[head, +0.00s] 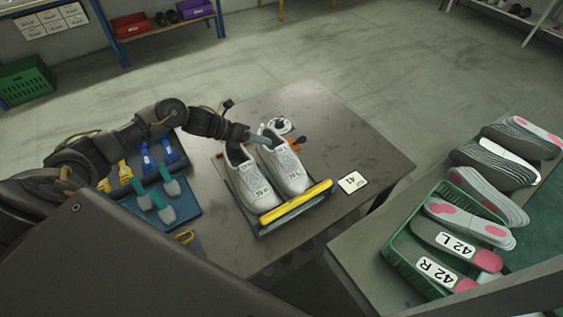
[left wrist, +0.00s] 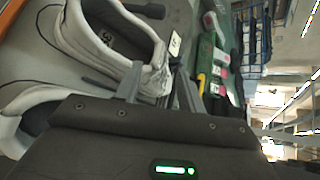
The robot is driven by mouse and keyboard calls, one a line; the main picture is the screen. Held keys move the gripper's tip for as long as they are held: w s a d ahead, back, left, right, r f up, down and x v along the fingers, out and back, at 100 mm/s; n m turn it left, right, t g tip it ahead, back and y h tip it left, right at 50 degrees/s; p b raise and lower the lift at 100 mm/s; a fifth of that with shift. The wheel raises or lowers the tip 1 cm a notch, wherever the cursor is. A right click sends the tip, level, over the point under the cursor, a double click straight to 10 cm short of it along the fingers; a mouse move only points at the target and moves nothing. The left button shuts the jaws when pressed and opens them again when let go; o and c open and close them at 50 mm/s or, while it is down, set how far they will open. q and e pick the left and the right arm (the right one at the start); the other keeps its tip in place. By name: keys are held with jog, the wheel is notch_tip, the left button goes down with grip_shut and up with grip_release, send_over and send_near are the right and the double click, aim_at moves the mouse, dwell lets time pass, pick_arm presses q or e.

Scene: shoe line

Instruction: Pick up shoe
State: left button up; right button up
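Two white shoes stand side by side on a dark tray (head: 262,229) with a yellow bar across their toes: the left shoe (head: 248,178) and the right shoe (head: 287,168). My left gripper (head: 268,139) is at the heel opening of the right shoe. In the left wrist view, my left gripper (left wrist: 157,88) has its fingers apart on either side of the collar of a shoe (left wrist: 148,50). Whether both fingers press on the collar cannot be told. The shoe appears to rest on the tray. My right gripper is out of view.
A size card (head: 353,182) lies right of the tray on the grey table (head: 370,150). Blue trays with brushes (head: 165,205) and clips lie left. A side table holds a green crate (head: 398,262) of insoles marked 42. Open floor lies beyond.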

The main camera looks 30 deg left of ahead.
aim_at(279, 147)
pick_arm(q)
jog(key=x, duration=0.3)
jog(key=shift+w+r+p, duration=0.1)
jog(key=shift+r+p, duration=0.05)
jog(key=shift+p, duration=0.15)
jog(key=shift+d, duration=0.15)
jog(key=p+x, duration=0.2)
jog(key=x, duration=0.2)
jog(key=shift+d+f+p, duration=0.15)
jog(key=shift+f+p, duration=0.15)
jog(key=shift+p, duration=0.05)
jog(key=shift+w+d+f, duration=0.15)
jog(key=shift+d+f, duration=0.05)
jog(key=shift+f, duration=0.1)
jog(key=c, duration=0.7)
grip_shut()
